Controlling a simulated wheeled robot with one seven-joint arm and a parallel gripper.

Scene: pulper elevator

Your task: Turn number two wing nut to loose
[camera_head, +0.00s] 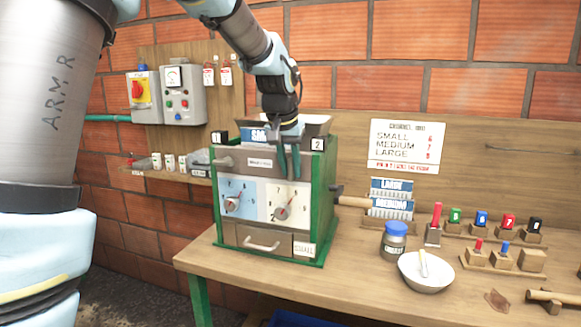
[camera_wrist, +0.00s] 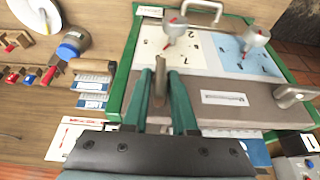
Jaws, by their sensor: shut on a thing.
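The green-framed pulper machine (camera_head: 326,195) stands on the wooden bench, with a "2" plate (camera_head: 318,144) at its upper right corner. My gripper (camera_head: 289,172) points down in front of the upper right part of its grey front. In the wrist view my gripper (camera_wrist: 165,95) has its two green fingers closed around the brownish number two wing nut (camera_wrist: 160,72), whose long side runs along the fingers. In the head view the fingers hide this nut. The other wing nut (camera_head: 222,162) sticks out at the left, near the "1" plate (camera_head: 219,137); it also shows in the wrist view (camera_wrist: 297,95).
Below the fingers are a white dial (camera_head: 283,212) and a blue dial (camera_head: 234,204) with knobs, and a drawer handle (camera_head: 261,244). A wooden crank handle (camera_head: 352,201) juts out right. A jar (camera_head: 393,243), bowl (camera_head: 425,275) and colored blocks stand on the bench.

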